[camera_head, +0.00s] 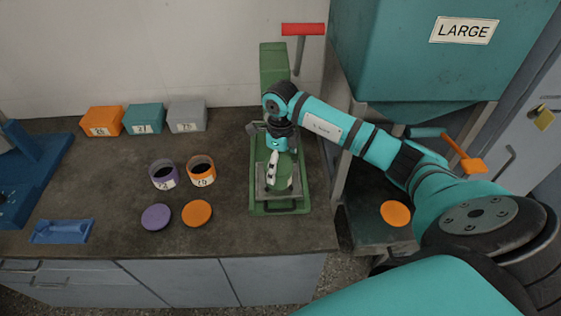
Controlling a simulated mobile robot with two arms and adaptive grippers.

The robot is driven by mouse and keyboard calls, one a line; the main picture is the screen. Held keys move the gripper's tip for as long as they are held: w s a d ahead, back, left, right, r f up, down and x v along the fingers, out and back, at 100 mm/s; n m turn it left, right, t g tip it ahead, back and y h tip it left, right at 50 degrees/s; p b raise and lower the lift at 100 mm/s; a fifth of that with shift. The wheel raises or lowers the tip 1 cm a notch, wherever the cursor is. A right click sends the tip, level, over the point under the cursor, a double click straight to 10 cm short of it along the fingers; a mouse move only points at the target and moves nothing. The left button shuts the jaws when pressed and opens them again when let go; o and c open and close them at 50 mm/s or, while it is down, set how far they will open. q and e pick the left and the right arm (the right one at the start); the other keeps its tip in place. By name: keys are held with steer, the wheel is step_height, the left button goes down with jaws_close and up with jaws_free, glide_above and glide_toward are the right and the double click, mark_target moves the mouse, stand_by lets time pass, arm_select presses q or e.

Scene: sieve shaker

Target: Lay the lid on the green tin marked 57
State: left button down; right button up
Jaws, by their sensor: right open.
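No tin marked 57 can be read in the head view. A rounded green thing (284,187) sits on the green machine (262,203), partly hidden under my right gripper; I cannot tell whether it is a tin or a lid. My right gripper (272,179) is open and points down just over it; contact cannot be told. A purple tin (163,175) and an orange tin (201,172) stand open on the bench with dark contents. A purple lid (156,217) and an orange lid (197,213) lie flat in front of them. My left gripper is out of view.
Orange, teal and grey boxes (187,115) stand at the back of the bench (110,184). A blue scoop-like tray (62,231) lies front left. A teal hopper marked LARGE (420,60) hangs at the right, with an orange disc (396,213) below it. The bench's front middle is clear.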

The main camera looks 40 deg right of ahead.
step_height(320, 180, up, 12)
stand_by(0.6)
stand_by(0.5)
